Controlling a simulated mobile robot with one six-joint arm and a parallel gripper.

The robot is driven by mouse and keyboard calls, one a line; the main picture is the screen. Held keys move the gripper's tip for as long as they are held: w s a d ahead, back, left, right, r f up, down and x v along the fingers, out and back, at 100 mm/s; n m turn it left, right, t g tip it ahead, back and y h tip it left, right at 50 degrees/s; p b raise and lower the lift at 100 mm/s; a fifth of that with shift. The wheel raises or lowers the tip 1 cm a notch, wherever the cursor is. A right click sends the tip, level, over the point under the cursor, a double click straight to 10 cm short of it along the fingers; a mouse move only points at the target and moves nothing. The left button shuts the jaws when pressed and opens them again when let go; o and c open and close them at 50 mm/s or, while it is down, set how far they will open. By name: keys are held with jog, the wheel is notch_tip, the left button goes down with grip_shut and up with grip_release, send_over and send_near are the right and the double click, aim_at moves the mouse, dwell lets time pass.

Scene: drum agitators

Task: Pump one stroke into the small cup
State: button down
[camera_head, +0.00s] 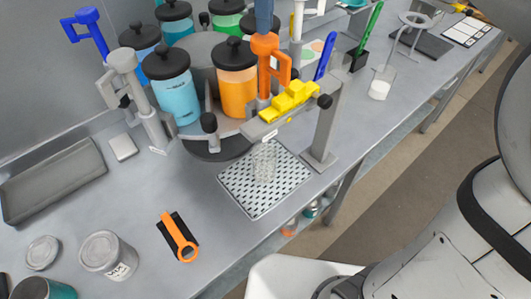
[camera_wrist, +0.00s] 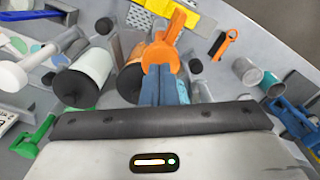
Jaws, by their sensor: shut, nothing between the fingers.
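The small cup (camera_head: 264,160) is clear and stands upright on a white perforated drip plate (camera_head: 237,190). Above it is the yellow spout piece (camera_head: 290,100) on a grey arm. Behind it stands an orange pump handle (camera_head: 270,62) with a loop on its right side, in front of the orange-filled canister (camera_head: 236,88). My gripper (camera_head: 264,28) has its blue-grey fingers shut and empty, pointing down at the top of the orange handle. In the wrist view the fingertips (camera_wrist: 165,72) meet the handle's top; whether they touch cannot be told.
Canisters with black lids, such as the blue one (camera_head: 175,98), crowd behind the handle. A grey post (camera_head: 323,135) stands right of the plate. The bench between is clear.

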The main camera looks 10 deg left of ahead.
aim_at(265, 37)
jog(key=shift+f+b, duration=1.25)
jog(key=shift+f, duration=0.75)
jog(key=shift+r, duration=0.15)
jog(key=shift+r+p, duration=2.2)
jog(key=shift+p, duration=0.1)
notch_tip(265, 37, up, 6)
jog(key=p, duration=0.6)
jog(key=shift+s, duration=0.1)
